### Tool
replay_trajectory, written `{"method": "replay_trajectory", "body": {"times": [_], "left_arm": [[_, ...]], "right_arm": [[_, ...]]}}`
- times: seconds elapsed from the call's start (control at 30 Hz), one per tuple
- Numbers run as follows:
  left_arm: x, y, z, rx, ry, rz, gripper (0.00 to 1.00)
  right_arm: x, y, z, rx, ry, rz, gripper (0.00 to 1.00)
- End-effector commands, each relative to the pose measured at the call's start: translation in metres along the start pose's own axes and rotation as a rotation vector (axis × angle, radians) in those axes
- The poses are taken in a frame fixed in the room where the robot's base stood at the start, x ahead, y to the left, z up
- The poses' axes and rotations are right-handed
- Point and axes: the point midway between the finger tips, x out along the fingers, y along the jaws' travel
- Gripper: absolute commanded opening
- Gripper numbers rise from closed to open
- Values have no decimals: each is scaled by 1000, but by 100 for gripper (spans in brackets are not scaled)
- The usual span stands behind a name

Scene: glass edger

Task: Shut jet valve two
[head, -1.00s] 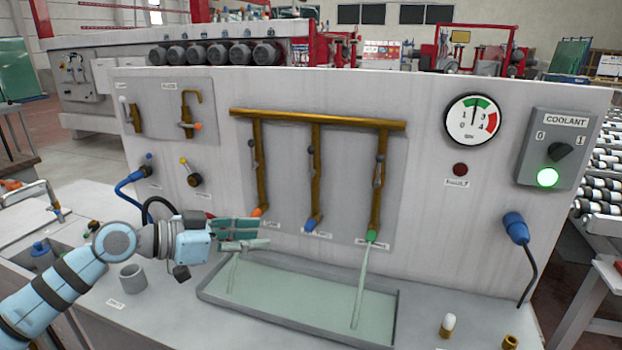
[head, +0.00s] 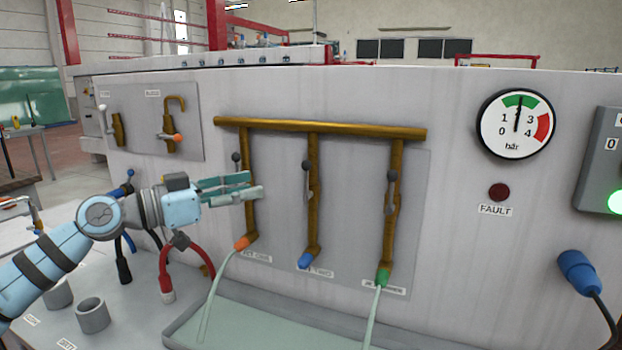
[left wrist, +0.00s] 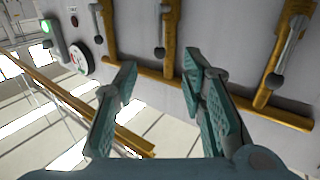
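The jet two valve is on the middle brass pipe (head: 313,225), which ends in a blue nozzle (head: 305,260). Its grey lever (head: 307,182) lies roughly along the pipe, and I see no stream from this nozzle. The lever also shows in the left wrist view (left wrist: 162,30), beyond the fingers. My left gripper (head: 258,184) is open and empty, its fingers in front of the left pipe with the orange nozzle (head: 243,243), left of the jet two lever. Its spread fingers show in the left wrist view (left wrist: 162,85). My right gripper is out of view.
Streams run from the orange nozzle and the green nozzle (head: 383,278) to the tray (head: 190,325). The left lever (head: 237,170) and right lever (head: 391,190) flank the middle one. A top pipe (head: 320,128) crosses above. The gauge (head: 516,124) reads between 1 and 3.

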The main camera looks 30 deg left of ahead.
Motion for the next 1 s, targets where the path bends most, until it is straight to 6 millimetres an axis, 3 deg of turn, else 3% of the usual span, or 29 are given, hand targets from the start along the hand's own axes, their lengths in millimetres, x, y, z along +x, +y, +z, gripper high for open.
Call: {"method": "replay_trajectory", "body": {"times": [0.03,0.2,0.4,0.53,0.67,1.0], "left_arm": [[4,0,-10,-3,1,1,38],[27,1,-18,-7,6,0,38],[81,2,-14,-9,8,2,38],[114,3,-10,-7,2,4,38],[134,2,-6,-4,1,2,38],[141,2,-3,-1,-2,1,38]], "right_arm": [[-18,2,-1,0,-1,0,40],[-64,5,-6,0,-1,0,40],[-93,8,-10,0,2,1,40],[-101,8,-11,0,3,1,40],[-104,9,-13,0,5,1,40],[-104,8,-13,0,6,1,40]]}}
